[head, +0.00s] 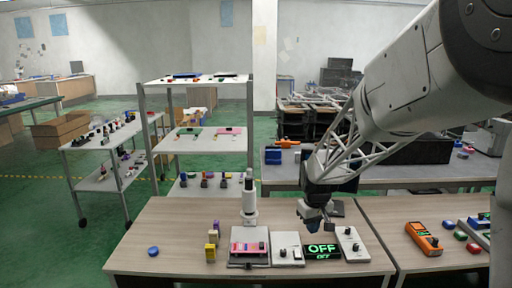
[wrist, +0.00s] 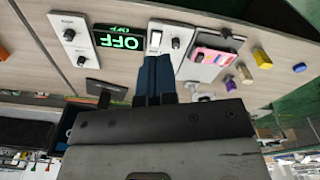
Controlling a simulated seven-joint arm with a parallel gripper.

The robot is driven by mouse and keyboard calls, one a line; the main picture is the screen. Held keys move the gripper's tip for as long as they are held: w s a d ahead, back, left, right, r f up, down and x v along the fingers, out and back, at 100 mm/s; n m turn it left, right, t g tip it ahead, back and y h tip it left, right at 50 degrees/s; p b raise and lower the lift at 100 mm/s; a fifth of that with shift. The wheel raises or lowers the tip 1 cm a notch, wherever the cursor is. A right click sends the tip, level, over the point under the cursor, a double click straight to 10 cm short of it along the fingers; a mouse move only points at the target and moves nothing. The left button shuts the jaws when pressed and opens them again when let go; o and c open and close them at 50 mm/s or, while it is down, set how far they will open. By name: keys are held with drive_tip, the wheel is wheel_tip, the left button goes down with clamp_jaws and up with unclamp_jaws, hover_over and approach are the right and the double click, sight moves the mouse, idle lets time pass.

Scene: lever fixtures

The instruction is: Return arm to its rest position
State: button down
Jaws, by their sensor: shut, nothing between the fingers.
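My gripper (head: 314,222) hangs above the front table (head: 170,222), over the row of fixtures. It is shut and empty; its blue fingers also show together in the wrist view (wrist: 153,80). Just below and beside it in the head view is a black display (head: 321,251) reading "OFF" in green. My arm reaches in from the upper right, bent down toward the table. The wrist view shows the display (wrist: 118,41) to the left of the fingers. I see no contact between the fingers and a fixture.
White panels with knobs flank the display, at right (head: 351,244) and left (head: 287,249). A pink-topped fixture (head: 248,248), a white post (head: 249,203), yellow and purple blocks (head: 212,240) and a blue disc (head: 153,251) stand further left. An orange device (head: 424,238) lies on the right table.

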drive_tip(key=s+r+m, duration=0.1)
drive_tip(key=s+r, duration=0.2)
drive_tip(key=s, duration=0.8)
drive_tip(key=s+r+m+t, duration=0.1)
drive_tip(key=s+r, duration=0.3)
drive_tip(key=s, duration=0.8)
drive_tip(key=s+d+r+m, duration=0.1)
drive_tip(key=s+r+m, duration=0.1)
drive_tip(key=s, duration=1)
drive_tip(key=shift+r+t, duration=0.4)
drive_tip(key=shift+r, duration=0.5)
